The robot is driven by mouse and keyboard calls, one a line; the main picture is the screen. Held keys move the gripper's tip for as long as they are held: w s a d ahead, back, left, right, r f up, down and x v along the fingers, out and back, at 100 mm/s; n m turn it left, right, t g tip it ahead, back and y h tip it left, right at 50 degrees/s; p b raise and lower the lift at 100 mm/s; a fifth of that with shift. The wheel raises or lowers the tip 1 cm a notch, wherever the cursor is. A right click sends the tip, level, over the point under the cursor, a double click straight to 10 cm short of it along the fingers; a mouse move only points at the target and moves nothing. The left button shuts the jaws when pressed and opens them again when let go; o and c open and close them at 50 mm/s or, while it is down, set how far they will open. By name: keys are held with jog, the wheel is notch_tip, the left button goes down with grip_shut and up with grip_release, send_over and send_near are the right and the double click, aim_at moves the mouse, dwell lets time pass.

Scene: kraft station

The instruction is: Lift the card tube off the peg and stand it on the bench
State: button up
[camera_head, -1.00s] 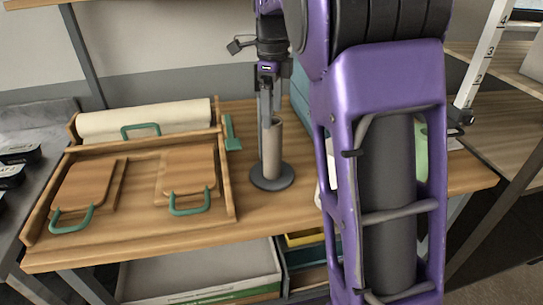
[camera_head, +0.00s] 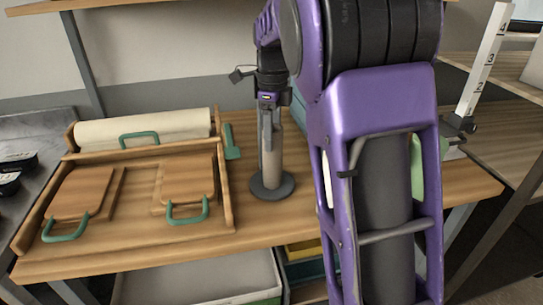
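The card tube (camera_head: 272,172) is a brown-grey upright cylinder over a dark round peg base (camera_head: 272,188) on the wooden bench (camera_head: 300,214). The peg's post is hidden inside the tube. My gripper (camera_head: 268,148) points straight down at the tube, with its fingers alongside the tube's upper part. From this view I cannot tell whether the fingers press on the tube or stand apart from it. The tube stands upright, low against the base.
To the left is a wooden tray with two boards (camera_head: 80,192) with green handles and a paper roll (camera_head: 145,130). A green tool (camera_head: 230,142) lies beside it. My purple arm hides much of the bench's right side. Bare bench shows in front of the peg.

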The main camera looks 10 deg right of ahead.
jog(key=c, duration=0.4)
notch_tip(320, 180, up, 6)
jog(key=p, duration=0.5)
jog(key=shift+r+p, duration=0.95)
jog(key=shift+r, duration=4.3)
